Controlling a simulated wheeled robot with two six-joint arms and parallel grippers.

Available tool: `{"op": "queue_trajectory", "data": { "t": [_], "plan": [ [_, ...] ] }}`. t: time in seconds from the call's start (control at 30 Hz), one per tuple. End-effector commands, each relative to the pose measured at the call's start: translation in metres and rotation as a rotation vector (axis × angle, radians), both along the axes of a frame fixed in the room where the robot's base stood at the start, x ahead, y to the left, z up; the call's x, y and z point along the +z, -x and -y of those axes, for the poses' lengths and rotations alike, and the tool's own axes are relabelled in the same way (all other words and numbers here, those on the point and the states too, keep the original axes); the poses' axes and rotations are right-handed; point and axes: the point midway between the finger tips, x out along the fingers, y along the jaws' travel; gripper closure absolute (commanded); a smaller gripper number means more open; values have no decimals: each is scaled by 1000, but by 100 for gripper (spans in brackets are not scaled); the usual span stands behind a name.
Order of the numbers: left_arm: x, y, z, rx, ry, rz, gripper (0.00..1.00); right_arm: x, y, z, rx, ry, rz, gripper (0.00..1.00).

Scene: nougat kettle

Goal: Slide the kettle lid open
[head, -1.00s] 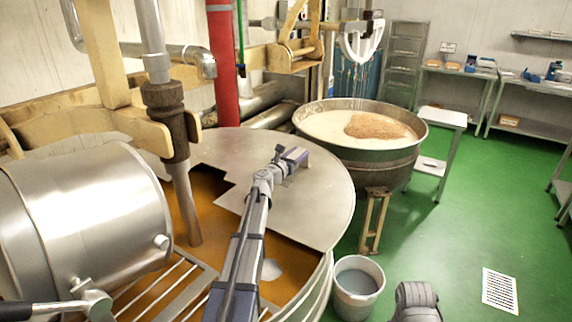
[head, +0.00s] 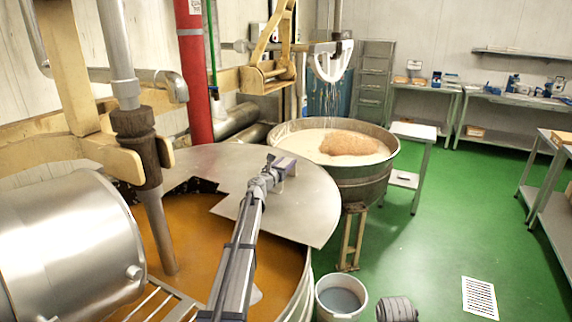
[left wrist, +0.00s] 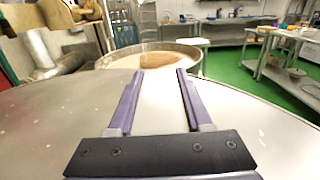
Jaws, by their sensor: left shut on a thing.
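The kettle lid (head: 290,205) is a flat grey metal plate with a stepped cut edge. It covers the far right part of the kettle and sticks out past the kettle's right rim. The near left part of the kettle is open and shows orange-brown nougat (head: 200,225). My left gripper (head: 284,166) is over the lid. In the left wrist view its two purple fingers (left wrist: 158,100) stand apart, low over the lid (left wrist: 245,115). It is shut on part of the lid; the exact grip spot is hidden. My right gripper is not in view.
A vertical stirrer shaft (head: 158,230) stands in the nougat beside a big steel drum (head: 65,240). A second bowl (head: 365,180) with white contents stands behind the lid. A bucket (head: 340,300) stands on the green floor at the kettle's right. Open floor lies further right.

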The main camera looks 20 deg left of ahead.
Motion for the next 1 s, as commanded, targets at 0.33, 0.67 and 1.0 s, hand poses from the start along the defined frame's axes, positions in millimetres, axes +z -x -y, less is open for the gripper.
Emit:
{"op": "queue_trajectory", "data": {
  "t": [0.33, 0.67, 1.0],
  "plan": [
    [0, 1, 0, 0, 0, 0, 20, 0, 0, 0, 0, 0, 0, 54],
    [0, 8, 0, 0, 0, 0, 20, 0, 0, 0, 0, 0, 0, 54],
    [0, 57, -3, 1, 0, 0, 20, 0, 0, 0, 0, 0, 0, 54]
  ]
}}
